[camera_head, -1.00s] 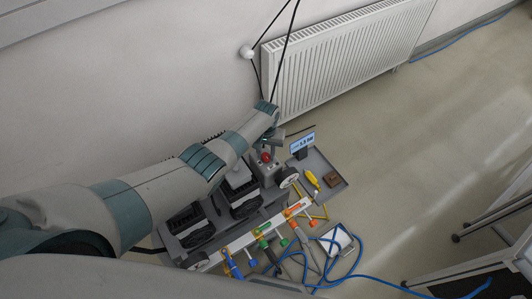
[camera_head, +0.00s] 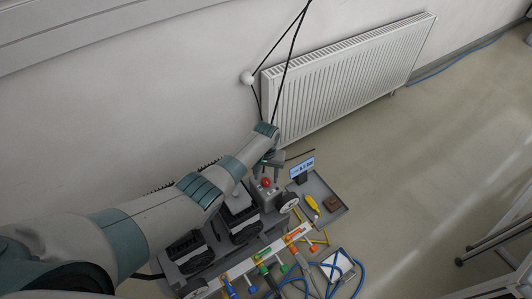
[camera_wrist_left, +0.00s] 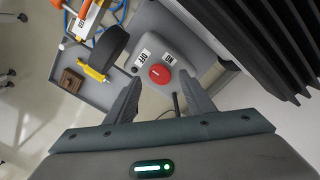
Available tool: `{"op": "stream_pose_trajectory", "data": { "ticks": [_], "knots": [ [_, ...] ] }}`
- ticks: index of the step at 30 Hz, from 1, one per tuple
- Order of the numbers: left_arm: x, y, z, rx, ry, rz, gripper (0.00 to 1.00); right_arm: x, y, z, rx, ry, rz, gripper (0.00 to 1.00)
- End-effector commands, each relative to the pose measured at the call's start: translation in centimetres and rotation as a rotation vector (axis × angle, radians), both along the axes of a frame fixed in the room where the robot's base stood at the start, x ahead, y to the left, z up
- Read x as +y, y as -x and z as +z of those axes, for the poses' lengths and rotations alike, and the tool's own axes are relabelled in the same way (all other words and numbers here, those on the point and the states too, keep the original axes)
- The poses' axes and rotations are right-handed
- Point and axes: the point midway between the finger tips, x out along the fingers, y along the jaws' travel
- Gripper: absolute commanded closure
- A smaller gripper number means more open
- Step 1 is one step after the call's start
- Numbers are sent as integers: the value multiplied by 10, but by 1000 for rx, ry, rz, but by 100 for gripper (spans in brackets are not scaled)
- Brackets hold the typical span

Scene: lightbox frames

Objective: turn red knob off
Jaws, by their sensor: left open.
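The red knob (camera_head: 266,183) sits on top of a grey box (camera_head: 268,194) at the right end of the machine. In the left wrist view the red knob (camera_wrist_left: 160,74) has a dark slot and lies between an OFF label (camera_wrist_left: 142,58) and an ON label (camera_wrist_left: 168,58). My left gripper (camera_head: 272,168) is just behind the knob in the head view. In the left wrist view the open left gripper (camera_wrist_left: 160,92) has one finger on each side of the knob, with nothing held. I cannot tell the gap to the knob. My right gripper is not in view.
A grey tray (camera_head: 336,197) beside the machine holds a yellow tool (camera_head: 312,203) and a brown block (camera_head: 333,203). A blue display (camera_head: 302,167) stands by it. Orange and green valves, blue hoses (camera_head: 361,275) and a white radiator (camera_head: 350,75) are near.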

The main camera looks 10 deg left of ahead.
Motion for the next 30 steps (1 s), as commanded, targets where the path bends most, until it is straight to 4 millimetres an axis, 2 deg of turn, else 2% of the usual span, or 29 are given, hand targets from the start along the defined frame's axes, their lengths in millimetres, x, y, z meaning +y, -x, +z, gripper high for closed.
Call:
{"op": "stream_pose_trajectory", "data": {
  "ticks": [8, 21, 27, 30],
  "knots": [
    [0, 0, 42, -3, 0, -1, 51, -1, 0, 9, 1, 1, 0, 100],
    [0, 0, 118, -4, 1, 0, 51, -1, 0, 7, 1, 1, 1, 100],
    [0, 0, 143, -2, 1, 0, 51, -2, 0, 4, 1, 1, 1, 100],
    [0, 0, 149, -1, 0, 0, 51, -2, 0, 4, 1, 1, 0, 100]
  ]
}}
